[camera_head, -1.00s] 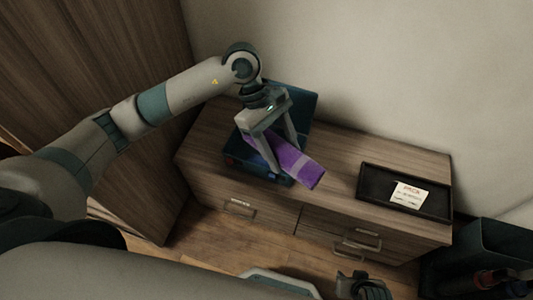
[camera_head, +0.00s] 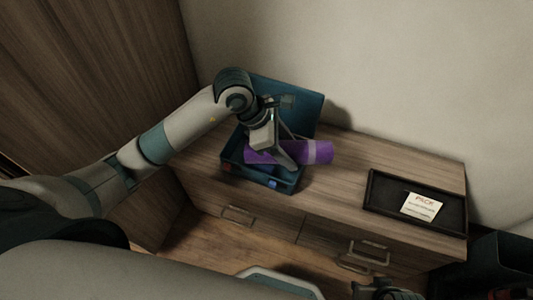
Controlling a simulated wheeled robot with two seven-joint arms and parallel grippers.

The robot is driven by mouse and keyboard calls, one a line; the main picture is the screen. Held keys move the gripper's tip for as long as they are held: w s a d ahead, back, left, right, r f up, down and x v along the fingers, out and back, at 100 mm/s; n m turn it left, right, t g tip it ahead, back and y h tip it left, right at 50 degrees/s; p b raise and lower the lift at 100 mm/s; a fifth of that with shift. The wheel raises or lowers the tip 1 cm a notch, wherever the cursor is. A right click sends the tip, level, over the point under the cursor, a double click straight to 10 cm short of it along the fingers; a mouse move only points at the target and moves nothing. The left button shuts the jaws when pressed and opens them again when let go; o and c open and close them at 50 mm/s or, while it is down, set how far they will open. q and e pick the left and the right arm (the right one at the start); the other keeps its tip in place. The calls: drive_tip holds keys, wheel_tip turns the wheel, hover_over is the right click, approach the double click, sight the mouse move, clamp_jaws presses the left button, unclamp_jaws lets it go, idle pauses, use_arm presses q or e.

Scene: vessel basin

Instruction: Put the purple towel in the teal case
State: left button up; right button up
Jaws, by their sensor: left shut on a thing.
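The purple towel (camera_head: 318,152) is a rolled cylinder with a pale band near its right end. My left gripper (camera_head: 283,157) is shut on it and holds it over the teal case (camera_head: 290,186). The towel lies roughly level, its right end sticking out past the case's right side. The case stands open on the dresser, its lid (camera_head: 297,103) raised at the back. The gripper and towel hide much of the case's inside. My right gripper (camera_head: 385,290) shows only in part at the bottom edge, and its fingers are not clear.
The wooden dresser (camera_head: 345,190) carries a black tray (camera_head: 385,190) on its right with a white note (camera_head: 422,204) in it. Bare dresser top lies between case and tray. A wooden cabinet stands at left, a wall behind. A dark bin (camera_head: 490,262) stands at lower right.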

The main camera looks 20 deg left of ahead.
use_arm(q)
drive_tip(key=w+a+f, duration=0.6)
drive_tip(key=w+a, duration=0.2)
drive_tip(key=shift+f, duration=0.4)
use_arm(e)
drive_tip(key=shift+a, duration=0.15)
use_arm(q)
drive_tip(key=shift+f, duration=2)
drive_tip(key=shift+f, duration=0.15)
use_arm(e)
drive_tip(key=shift+w+f, duration=0.1)
drive_tip(key=shift+w, duration=0.05)
use_arm(q)
drive_tip(key=shift+f+b, duration=0.4)
drive_tip(key=shift+b, duration=0.2)
use_arm(e)
drive_tip(key=shift+w+a+t, duration=0.3)
drive_tip(key=shift+w+a, duration=0.1)
drive_tip(key=shift+a, duration=0.2)
drive_tip(key=shift+w+y, duration=0.1)
drive_tip(key=shift+y, duration=0.2)
